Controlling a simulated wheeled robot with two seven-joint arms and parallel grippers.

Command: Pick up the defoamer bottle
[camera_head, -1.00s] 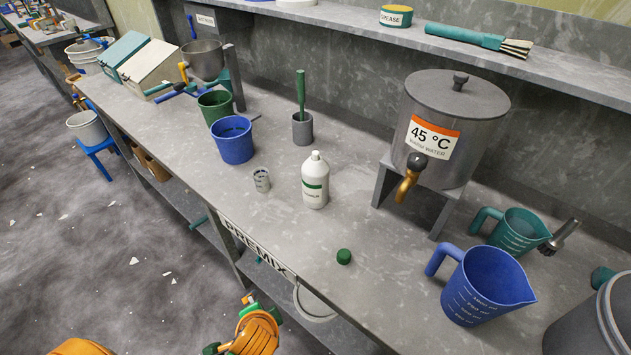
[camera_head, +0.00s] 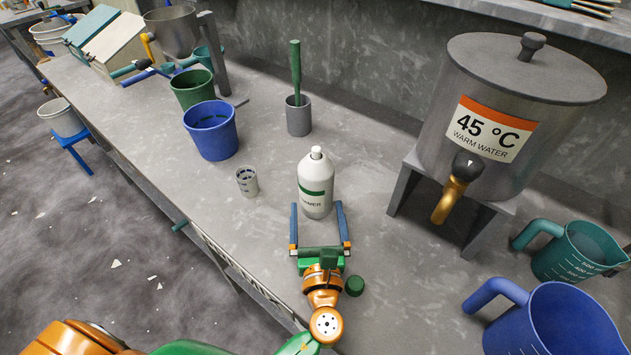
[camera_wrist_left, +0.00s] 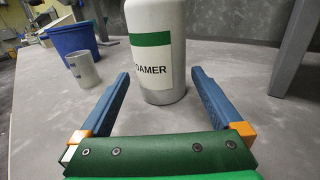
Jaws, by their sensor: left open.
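The defoamer bottle (camera_head: 315,183) is white with a green band and a white cap, and stands upright on the grey bench. In the left wrist view the bottle (camera_wrist_left: 157,55) shows the letters "OAMER" on its label. My left gripper (camera_head: 319,212) is open, with its two blue fingers on either side of the bottle's lower part in the head view. In the left wrist view the fingers (camera_wrist_left: 158,82) point at the bottle, which stands at or just beyond their tips with gaps on both sides. My right gripper is not in view.
A green cap (camera_head: 354,285) lies on the bench beside my left gripper. A small clear cup (camera_head: 247,181), a blue bucket (camera_head: 211,131) and a grey holder (camera_head: 299,116) stand behind. The warm water tank (camera_head: 500,110) and a blue jug (camera_head: 555,325) are to the right.

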